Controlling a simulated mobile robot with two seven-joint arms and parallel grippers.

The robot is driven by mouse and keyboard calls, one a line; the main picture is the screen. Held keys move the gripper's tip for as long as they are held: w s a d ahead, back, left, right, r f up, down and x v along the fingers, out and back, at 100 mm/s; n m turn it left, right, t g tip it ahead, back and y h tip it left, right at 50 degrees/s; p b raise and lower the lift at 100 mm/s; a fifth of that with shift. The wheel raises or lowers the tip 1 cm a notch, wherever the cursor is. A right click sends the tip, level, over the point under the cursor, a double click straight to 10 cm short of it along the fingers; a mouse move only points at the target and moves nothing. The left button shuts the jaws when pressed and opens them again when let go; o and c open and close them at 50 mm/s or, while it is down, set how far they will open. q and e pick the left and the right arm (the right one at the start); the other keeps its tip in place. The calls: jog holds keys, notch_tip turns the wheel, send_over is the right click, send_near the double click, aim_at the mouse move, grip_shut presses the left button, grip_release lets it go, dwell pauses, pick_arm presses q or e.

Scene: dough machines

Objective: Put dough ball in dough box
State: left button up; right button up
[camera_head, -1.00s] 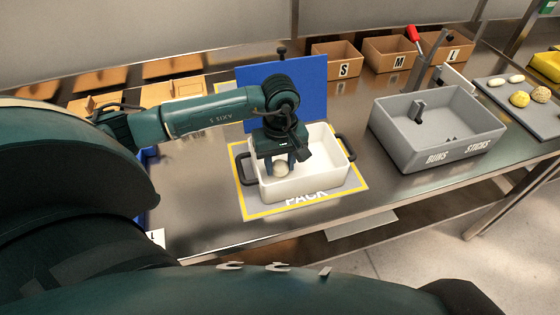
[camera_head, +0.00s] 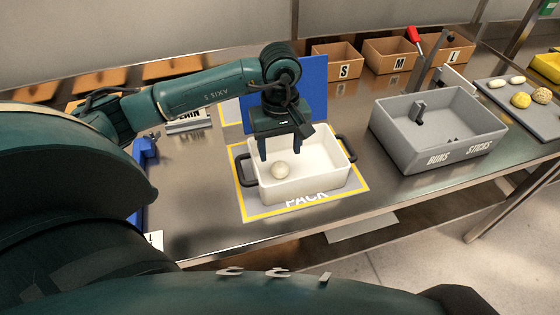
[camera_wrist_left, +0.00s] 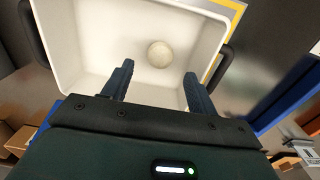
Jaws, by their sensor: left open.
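A pale dough ball (camera_head: 280,170) lies on the floor of the white dough box (camera_head: 325,177), towards its left side. The box has dark handles and stands on the yellow-bordered PACK area. My left gripper (camera_head: 282,155) is open and empty above the box, apart from the ball. In the left wrist view, the dough ball (camera_wrist_left: 159,54) lies in the white box (camera_wrist_left: 75,50) beyond the two spread fingertips (camera_wrist_left: 158,72). My right gripper is not in view.
A grey bin (camera_head: 400,140) marked BUNS and STICKS stands to the right. A tray (camera_head: 545,118) with several dough pieces lies at the far right. A blue panel (camera_head: 316,85) stands behind the box. Cardboard boxes (camera_head: 335,60) marked S, M and L line the back.

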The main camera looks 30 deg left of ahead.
aim_at(279, 165)
pick_arm(q)
notch_tip(279, 165, up, 6)
jog(key=shift+r+b, duration=0.2)
jog(key=shift+b, duration=0.1)
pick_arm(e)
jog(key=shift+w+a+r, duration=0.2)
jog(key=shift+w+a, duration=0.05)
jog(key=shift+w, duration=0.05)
pick_arm(q)
jog(key=shift+s+f, duration=0.1)
